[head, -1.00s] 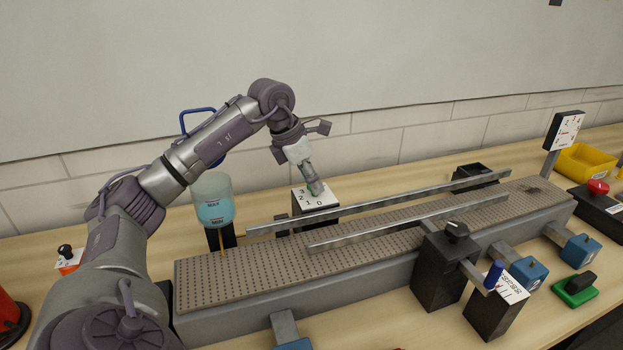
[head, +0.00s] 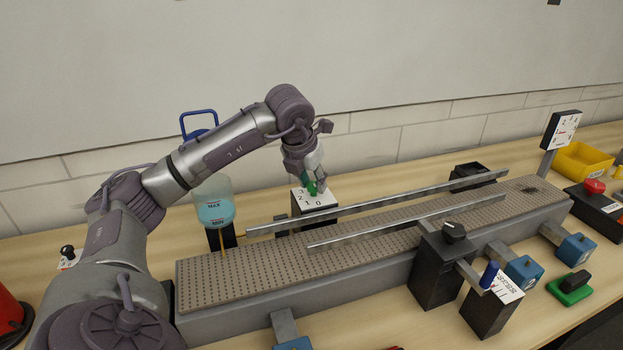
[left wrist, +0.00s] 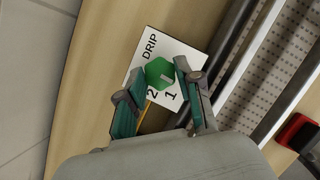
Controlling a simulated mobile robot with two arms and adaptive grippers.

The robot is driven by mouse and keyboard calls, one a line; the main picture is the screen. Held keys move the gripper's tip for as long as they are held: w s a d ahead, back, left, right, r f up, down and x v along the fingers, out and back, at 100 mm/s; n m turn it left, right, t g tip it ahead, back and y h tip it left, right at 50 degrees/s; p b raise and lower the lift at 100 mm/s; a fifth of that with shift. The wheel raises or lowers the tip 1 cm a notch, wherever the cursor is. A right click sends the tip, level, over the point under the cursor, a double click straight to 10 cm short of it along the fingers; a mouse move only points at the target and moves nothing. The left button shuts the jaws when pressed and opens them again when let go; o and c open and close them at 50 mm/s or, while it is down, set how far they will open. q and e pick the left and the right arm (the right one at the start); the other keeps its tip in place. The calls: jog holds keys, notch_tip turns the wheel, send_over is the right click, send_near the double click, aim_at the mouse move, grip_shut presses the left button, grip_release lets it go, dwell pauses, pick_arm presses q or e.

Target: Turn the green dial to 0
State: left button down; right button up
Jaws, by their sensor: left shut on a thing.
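The green dial (head: 310,187) sits on a black box with a white top plate (head: 318,203) behind the conveyor. In the left wrist view the green dial (left wrist: 158,73) has a pale mark on its face, and the white plate (left wrist: 190,52) reads DRIP, 2 and 1. Whether the mark lines up with a number I cannot tell. My left gripper (head: 317,186) points down at the dial and is shut on it. In the left wrist view its fingers (left wrist: 158,93) lie on either side of the dial. My right gripper is not in view.
The perforated conveyor (head: 240,272) with metal rails (head: 400,200) runs just in front of the dial box. A blue-liquid container (head: 214,213) stands left of it. A black box with a knob (head: 440,265) stands in front of the conveyor.

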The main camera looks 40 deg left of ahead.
pick_arm(q)
jog(key=shift+n, duration=0.6)
jog(key=c, duration=0.8)
grip_release()
jog(key=shift+o, duration=0.2)
jog(key=v, duration=1.2)
jog(key=shift+d, duration=0.2)
